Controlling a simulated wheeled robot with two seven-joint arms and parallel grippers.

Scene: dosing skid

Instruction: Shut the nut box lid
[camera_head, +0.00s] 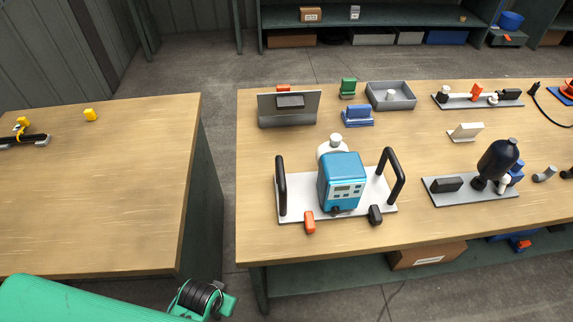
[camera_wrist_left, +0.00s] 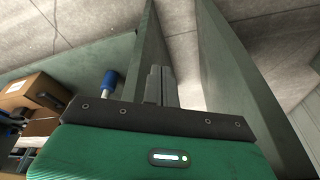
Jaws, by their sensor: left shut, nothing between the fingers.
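A grey box-like piece with an upright panel (camera_head: 268,109) and a dark block at its top stands at the back left of the right-hand bench; it may be the nut box with its lid raised, but I cannot tell for sure. My left gripper (camera_wrist_left: 159,76) shows in the left wrist view, its fingers shut and empty. It is over the gap between the benches, well away from that piece. In the head view only my green left arm shows at the bottom left; its fingers are hidden. My right gripper is in neither view.
A blue pump (camera_head: 342,182) on a white plate with two black upright handles stands in front of the grey piece. A grey tray (camera_head: 390,104) lies to its right. The left-hand bench (camera_head: 95,190) is mostly clear. A cardboard box (camera_wrist_left: 33,92) sits low in the wrist view.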

